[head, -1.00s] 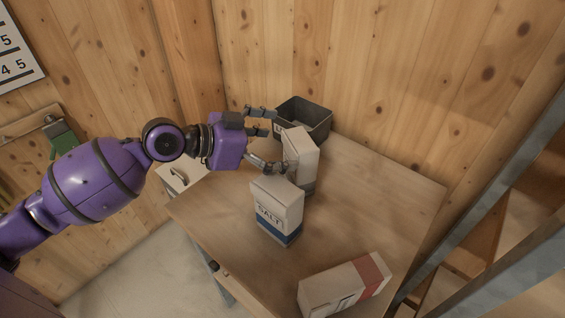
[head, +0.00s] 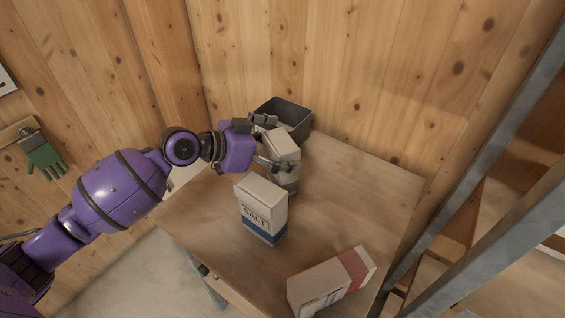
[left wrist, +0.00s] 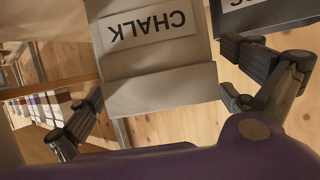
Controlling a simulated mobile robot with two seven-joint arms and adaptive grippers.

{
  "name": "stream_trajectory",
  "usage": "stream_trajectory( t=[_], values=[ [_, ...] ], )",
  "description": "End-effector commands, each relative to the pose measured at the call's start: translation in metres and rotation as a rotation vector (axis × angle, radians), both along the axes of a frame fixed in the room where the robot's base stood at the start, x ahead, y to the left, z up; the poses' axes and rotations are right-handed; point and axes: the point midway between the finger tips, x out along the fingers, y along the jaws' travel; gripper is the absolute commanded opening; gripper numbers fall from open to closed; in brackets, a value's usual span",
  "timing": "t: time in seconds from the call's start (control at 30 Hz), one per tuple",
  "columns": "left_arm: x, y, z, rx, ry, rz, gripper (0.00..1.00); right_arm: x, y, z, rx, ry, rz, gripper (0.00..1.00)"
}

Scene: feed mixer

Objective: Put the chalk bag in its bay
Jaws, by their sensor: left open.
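The chalk bag is a pale, box-like bag (head: 284,146) standing upright on the wooden table, behind the salt bag. Its label reads CHALK, upside down, in the left wrist view (left wrist: 155,75). My left gripper (head: 267,143) is open at the bag, with its fingers on either side of it; I cannot tell whether they touch. In the left wrist view the bag fills the space between the spread fingers. I cannot make out its bay in these views. My right gripper is not in view.
A salt bag (head: 262,208) stands just in front of the chalk bag. A pale carton with a red band (head: 330,282) lies near the front edge. A dark open bin (head: 293,112) is behind, by the wall. Metal shelving (head: 470,180) rises at right. The table's right side is clear.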

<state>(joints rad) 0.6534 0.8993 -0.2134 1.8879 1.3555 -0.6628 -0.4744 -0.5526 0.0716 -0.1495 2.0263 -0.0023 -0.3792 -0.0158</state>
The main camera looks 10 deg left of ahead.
Motion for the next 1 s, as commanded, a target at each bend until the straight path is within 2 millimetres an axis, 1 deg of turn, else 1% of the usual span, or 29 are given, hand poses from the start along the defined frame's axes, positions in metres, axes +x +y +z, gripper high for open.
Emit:
stream_trajectory(
  t=[0.03,0.07,0.6,0.7,0.9,1.0],
  values=[
    [-0.0001,0.0001,-0.0001,0.0,0.0,0.0,1.0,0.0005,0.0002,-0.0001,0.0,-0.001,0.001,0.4],
    [-0.0001,0.0002,0.0,0.0,0.0,0.0,0.97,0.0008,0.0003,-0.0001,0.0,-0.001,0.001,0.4],
    [-0.0004,0.0003,0.0002,-0.001,0.001,0.0,0.27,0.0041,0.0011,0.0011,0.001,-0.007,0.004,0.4],
    [0.0003,-0.0001,0.0028,-0.003,-0.004,0.001,0.16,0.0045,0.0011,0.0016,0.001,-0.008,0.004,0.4],
    [0.0004,0.0,0.0032,-0.003,-0.004,0.001,0.15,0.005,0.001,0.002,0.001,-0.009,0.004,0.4],
    [0.0007,0.0,0.0094,-0.003,-0.006,0.0,0.15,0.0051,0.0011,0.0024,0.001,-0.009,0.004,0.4]
  ],
)
